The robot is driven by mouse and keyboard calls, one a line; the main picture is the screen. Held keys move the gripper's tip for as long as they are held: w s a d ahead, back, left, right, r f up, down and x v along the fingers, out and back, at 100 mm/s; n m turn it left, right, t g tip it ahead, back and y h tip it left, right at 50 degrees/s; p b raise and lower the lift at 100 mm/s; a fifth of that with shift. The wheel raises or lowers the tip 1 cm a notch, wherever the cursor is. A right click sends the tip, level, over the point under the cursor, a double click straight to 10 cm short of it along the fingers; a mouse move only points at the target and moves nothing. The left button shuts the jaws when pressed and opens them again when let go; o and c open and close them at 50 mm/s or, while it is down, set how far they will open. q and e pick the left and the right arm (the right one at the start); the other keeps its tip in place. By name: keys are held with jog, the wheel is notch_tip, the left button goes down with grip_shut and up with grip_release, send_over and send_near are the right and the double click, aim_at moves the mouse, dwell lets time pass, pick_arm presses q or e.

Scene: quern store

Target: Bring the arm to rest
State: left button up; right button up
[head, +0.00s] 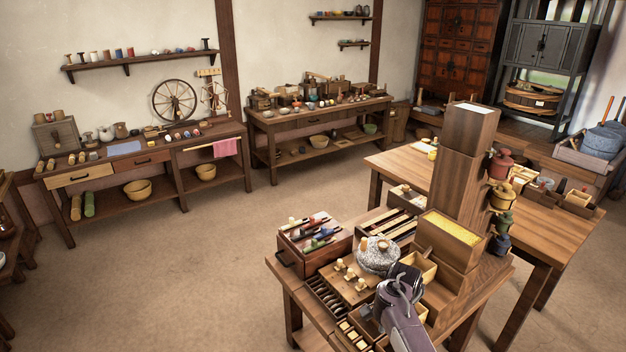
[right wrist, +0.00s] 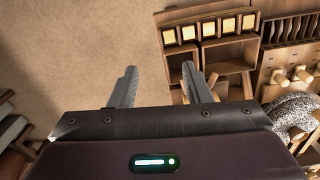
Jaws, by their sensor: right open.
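My right arm comes in from the bottom of the head view, and its gripper (head: 369,314) hangs over the front of the near wooden table, partly hidden by my own wrist. In the right wrist view the right gripper (right wrist: 163,82) has its two grey fingers spread apart with nothing between them. One finger shows against the bare floor, the other against the wooden compartments at the table's edge. My left gripper is in neither view.
Close to the gripper stand a speckled stone quern (head: 377,258), a board with pale wooden pegs (head: 346,274) and a slotted rack (head: 327,297). A tall wooden column (head: 466,170) rises behind. Open floor (head: 190,270) lies to the left.

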jog(key=s+d+f+n+h+b, duration=0.1)
jog(key=s+d+f+n, duration=0.25)
jog(key=s+f, duration=0.85)
jog(key=s+d+f+n+h, duration=0.2)
jog(key=s+f+n, duration=0.45)
jog(key=f, duration=0.95)
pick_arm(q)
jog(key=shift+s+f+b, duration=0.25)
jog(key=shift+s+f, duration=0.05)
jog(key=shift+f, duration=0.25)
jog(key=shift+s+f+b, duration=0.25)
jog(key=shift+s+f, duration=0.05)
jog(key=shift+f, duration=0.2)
pick_arm(e)
jog(key=s+f+n+y, duration=0.1)
jog(key=s+f, duration=0.3)
jog(key=s, duration=0.6)
jog(key=s+a+f+n+y, duration=0.1)
jog(key=s+f, duration=0.3)
jog(key=s, duration=0.7)
jog(key=s+a+f+n+t+y, duration=0.1)
jog(key=s+f+n, duration=0.2)
jog(key=s, duration=0.7)
jog(key=shift+s+f, duration=0.3)
jog(key=shift+f, duration=0.1)
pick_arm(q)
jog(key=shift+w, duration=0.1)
